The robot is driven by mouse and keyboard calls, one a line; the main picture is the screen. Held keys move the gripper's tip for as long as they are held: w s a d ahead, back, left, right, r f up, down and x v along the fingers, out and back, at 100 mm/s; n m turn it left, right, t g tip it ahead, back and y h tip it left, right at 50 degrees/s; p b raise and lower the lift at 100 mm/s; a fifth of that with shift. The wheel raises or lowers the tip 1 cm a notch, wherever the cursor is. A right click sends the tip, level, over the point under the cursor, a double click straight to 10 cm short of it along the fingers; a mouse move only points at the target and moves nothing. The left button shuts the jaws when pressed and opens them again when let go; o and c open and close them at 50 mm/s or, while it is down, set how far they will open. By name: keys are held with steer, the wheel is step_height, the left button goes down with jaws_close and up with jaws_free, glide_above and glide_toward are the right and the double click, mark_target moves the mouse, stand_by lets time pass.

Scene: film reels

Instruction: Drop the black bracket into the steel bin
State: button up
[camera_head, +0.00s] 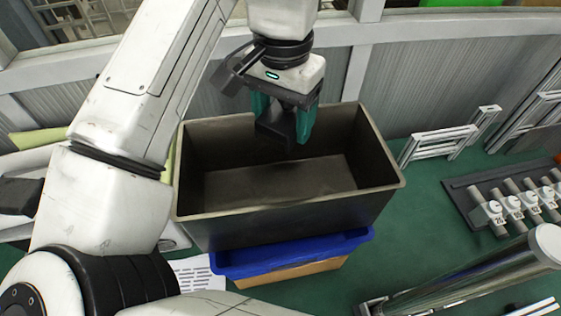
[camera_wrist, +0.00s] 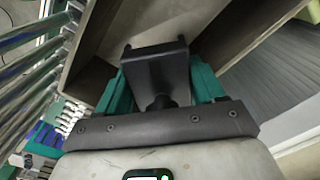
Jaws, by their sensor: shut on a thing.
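The black bracket (camera_head: 274,130) is held between the green fingers of my gripper (camera_head: 285,122). In the wrist view the bracket (camera_wrist: 158,68) sits between the two green fingertips (camera_wrist: 160,84), its flat plate with raised ends facing outward. The steel bin (camera_head: 382,150) is a large, dark, open-topped rectangular box. In the head view my gripper and the bracket appear over the bin's opening, toward its back side. The bin's wall also shows in the wrist view (camera_wrist: 225,38). The bin's inside looks empty where I can see it.
The bin stands on a blue tray (camera_head: 290,256) over an orange-brown base. White metal frames (camera_head: 437,143) and a dark rack with several cylinders (camera_head: 510,203) lie to the right on the green floor. A grey corrugated wall (camera_head: 440,80) runs behind the bin.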

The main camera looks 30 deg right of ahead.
step_height(320, 180, down, 6)
steer(key=b, duration=0.5)
steer(key=shift+r, duration=0.1)
steer(key=o, duration=1.3)
steer(key=shift+o, duration=0.2)
step_height(320, 180, up, 11)
steer(key=p, duration=0.6)
steer(key=shift+s+a+f, duration=0.1)
steer(key=shift+f, duration=0.1)
